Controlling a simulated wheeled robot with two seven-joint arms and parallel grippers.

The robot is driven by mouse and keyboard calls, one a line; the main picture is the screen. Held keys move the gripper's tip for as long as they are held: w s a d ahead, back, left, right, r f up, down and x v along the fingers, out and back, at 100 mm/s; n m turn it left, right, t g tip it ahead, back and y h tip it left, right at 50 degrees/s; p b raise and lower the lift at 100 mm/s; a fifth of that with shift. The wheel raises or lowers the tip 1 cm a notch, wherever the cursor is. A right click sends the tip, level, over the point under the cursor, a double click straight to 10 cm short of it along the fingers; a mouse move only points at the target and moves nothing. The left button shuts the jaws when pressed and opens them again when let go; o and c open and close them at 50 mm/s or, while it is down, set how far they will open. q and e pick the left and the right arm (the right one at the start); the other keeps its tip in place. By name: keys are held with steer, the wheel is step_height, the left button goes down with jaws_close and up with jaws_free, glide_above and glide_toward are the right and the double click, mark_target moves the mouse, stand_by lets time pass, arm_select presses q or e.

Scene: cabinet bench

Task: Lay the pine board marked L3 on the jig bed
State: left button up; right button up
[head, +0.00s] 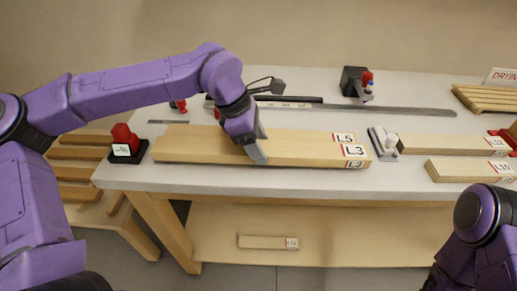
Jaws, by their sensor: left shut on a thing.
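Pale pine boards lie along the front of the bench. The front one, marked L3 (310,150), carries an L3 label on its top and another on its front edge. A board marked L5 (312,136) lies directly behind it. My left gripper (257,151) reaches down over the front board near its middle and is shut on it; the fingers hide part of the board. I cannot tell whether the board is lifted off what lies under it. I cannot make out for certain which part is the jig bed. My right gripper is out of view; only my right arm shows at the lower right.
A red-topped black block (124,150) stands left of the boards, and a grey-white clamp (384,142) right of them. More labelled boards (465,168) lie at the right. A dark metal bar (410,110) runs along the back. One board (262,242) lies on the lower shelf.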

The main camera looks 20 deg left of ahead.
arm_select(q)
steer(key=shift+f, duration=1.1)
steer(key=o, duration=1.1)
steer(key=shift+f, duration=0.15)
